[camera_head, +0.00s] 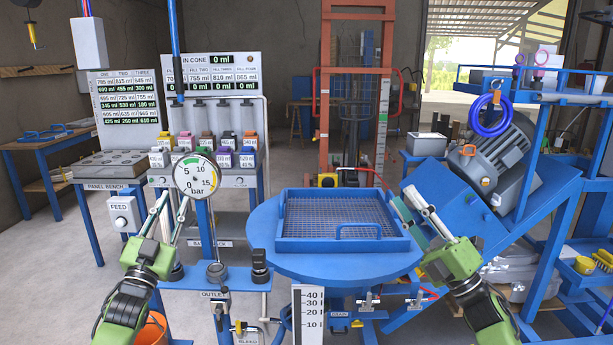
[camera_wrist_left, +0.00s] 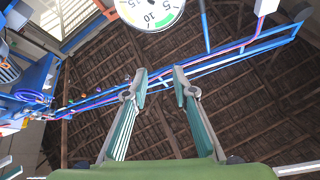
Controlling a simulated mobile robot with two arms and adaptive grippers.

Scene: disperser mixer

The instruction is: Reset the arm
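My left gripper (camera_head: 172,197) is raised at the left of the head view, pointing up, in front of the panel bench. Its two fingers stand apart with nothing between them. In the left wrist view the fingertips (camera_wrist_left: 160,73) are also apart, with the roof behind them. My right gripper (camera_head: 401,194) is beside the right edge of the round blue table (camera_head: 350,266), pointing up and left. Its fingers look parted, and I see nothing held between them. Whether the right gripper touches the table or tray cannot be told.
A pressure gauge (camera_head: 196,175) stands close to the left gripper and shows at the top of the wrist view (camera_wrist_left: 150,9). A blue mesh tray (camera_head: 340,245) sits on the round table. A blue machine frame with a grey motor (camera_head: 505,160) stands right of the right gripper.

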